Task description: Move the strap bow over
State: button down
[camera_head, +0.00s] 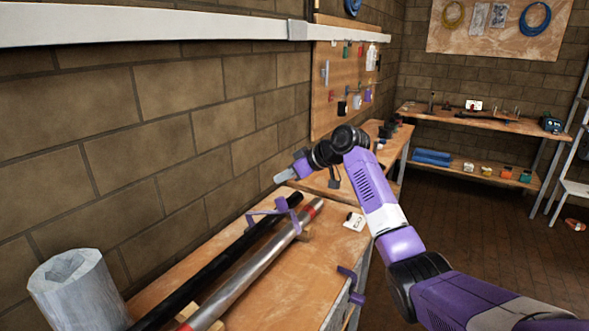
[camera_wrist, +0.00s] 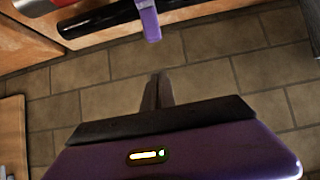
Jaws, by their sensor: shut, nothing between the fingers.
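The strap bow (camera_head: 282,205) is a purple piece at the far ends of the poles. It spans the black pole (camera_head: 225,262) and stands near the red-banded silver pole (camera_head: 262,258); I cannot tell how it is seated. In the wrist view a purple strip (camera_wrist: 148,20), likely part of the bow, crosses the black pole (camera_wrist: 95,20). My gripper (camera_head: 282,176) is above and beyond the pole ends, near the brick wall. In the wrist view its fingers (camera_wrist: 158,90) are together and empty, apart from the purple strip.
The poles lie on wooden supports on a workbench (camera_head: 290,275). A white card (camera_head: 354,221) lies to their right. A grey cylinder (camera_head: 75,290) stands front left. A pale rail (camera_head: 150,25) runs along the wall.

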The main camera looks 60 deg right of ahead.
aim_at(287, 206)
jog(key=shift+x, duration=0.85)
jog(key=shift+s+d+f+p, duration=0.1)
jog(key=shift+s+f+p, duration=0.5)
jog(key=shift+f, duration=0.5)
jog(key=shift+s+f, duration=0.25)
jog(key=shift+f, duration=0.4)
jog(key=s+f+t+b, duration=0.2)
jog(key=s+f+b, duration=0.1)
jog(key=b, duration=0.3)
jog(key=shift+s+f+b, duration=0.35)
jog(key=shift+f, duration=0.2)
jog(key=s+f+t+b, duration=0.3)
jog(key=b, duration=0.4)
jog(key=shift+d+f, duration=0.1)
jog(key=shift+f, duration=0.05)
jog(key=shift+s+f, duration=0.1)
